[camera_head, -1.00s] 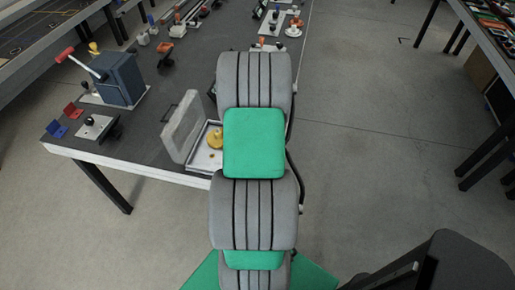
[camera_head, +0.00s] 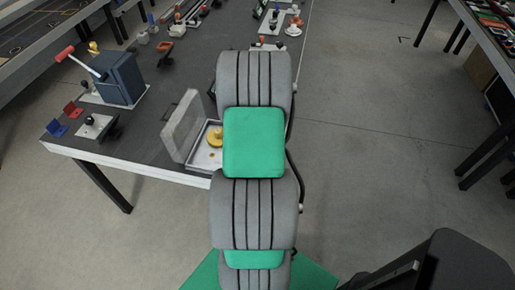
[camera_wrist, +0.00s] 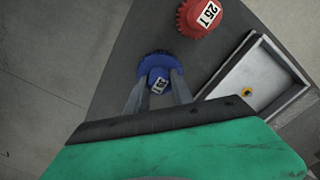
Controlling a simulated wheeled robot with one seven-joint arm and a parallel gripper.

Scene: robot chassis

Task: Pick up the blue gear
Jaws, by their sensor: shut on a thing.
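The blue gear (camera_wrist: 159,67) shows in the wrist view, with a white label on its hub. My gripper (camera_wrist: 157,88) is shut on the blue gear, with one finger on each side of its hub. Whether the gear touches the table or is raised, I cannot tell. In the head view my own arm hides the gripper and the blue gear.
A red gear (camera_wrist: 202,16) lies just right of the blue gear. An open grey case (camera_wrist: 236,82) is further right; in the head view it holds a yellow piece (camera_head: 215,137). A blue box with a red-handled lever (camera_head: 118,80) stands on the dark table (camera_head: 150,130).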

